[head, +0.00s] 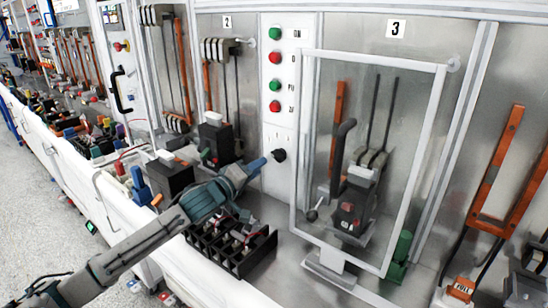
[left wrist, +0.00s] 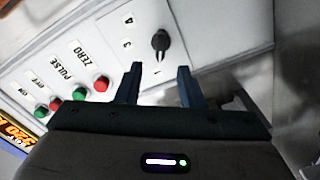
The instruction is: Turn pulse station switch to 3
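The pulse station switch is a black rotary knob (head: 278,155) low on the white control panel (head: 278,128). In the left wrist view the knob (left wrist: 160,42) stands beyond the fingertips, with small printed numbers around it. I cannot tell surely which number it points to. My left gripper (head: 256,166) is just left of the knob in the head view. In the left wrist view its two blue fingers (left wrist: 158,69) are apart, with an empty gap in line with the knob and not touching it. My right gripper is not in view.
Green and red buttons (head: 275,82) sit above the knob. Right of the panel, a clear framed door (head: 372,60) covers breaker bay 3. A black breaker (head: 217,138) stands behind my left wrist, and a black divided tray (head: 232,255) lies below on the bench.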

